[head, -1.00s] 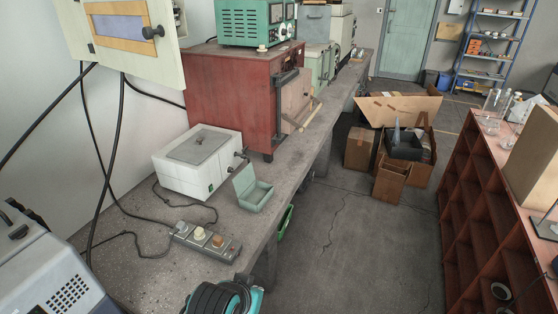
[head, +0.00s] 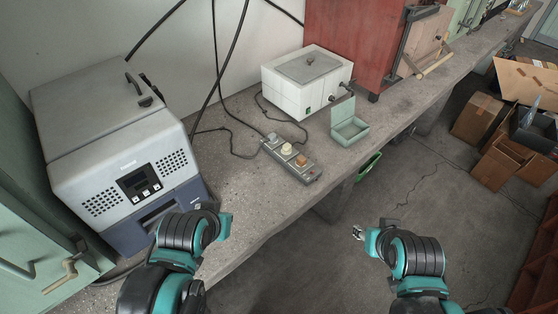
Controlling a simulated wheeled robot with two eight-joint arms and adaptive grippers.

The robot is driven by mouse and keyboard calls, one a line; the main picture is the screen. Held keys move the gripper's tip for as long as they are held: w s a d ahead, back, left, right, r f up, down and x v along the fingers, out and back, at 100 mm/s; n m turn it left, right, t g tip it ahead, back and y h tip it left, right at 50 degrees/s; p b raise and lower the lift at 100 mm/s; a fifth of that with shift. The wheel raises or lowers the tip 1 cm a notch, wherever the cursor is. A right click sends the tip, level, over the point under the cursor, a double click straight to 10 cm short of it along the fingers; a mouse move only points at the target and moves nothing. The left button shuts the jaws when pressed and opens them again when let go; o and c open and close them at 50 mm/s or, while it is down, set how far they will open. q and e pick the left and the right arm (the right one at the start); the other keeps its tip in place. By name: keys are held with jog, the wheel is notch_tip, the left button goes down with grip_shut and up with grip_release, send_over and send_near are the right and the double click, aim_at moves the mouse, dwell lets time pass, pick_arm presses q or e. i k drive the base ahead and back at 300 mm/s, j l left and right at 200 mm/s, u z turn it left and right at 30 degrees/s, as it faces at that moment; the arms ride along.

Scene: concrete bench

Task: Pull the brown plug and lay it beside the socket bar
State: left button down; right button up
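The grey socket bar (head: 312,174) lies on the concrete bench in the head view. The brown plug (head: 301,160) sits in it, towards its near right end. A cream plug (head: 286,149) and a grey plug (head: 271,137) sit farther back along the bar. My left gripper (head: 206,206) is over the bench's near part, left of and nearer than the bar; its fingers are mostly hidden by the wrist. My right gripper (head: 357,232) is beyond the bench edge over the floor, right of and nearer than the bar. Its small fingers look apart and empty.
A white box device (head: 290,90) stands behind the bar, and an open green box (head: 350,130) to its right. A grey-blue machine (head: 115,150) stands at left. Black cables hang behind. Bare bench (head: 245,195) lies in front of the bar.

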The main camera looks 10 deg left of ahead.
aim_at(301, 160)
jog(key=i+l+u, duration=0.2)
jog(key=i, duration=0.35)
jog(key=i+l+u, duration=0.2)
jog(key=i+l, duration=0.3)
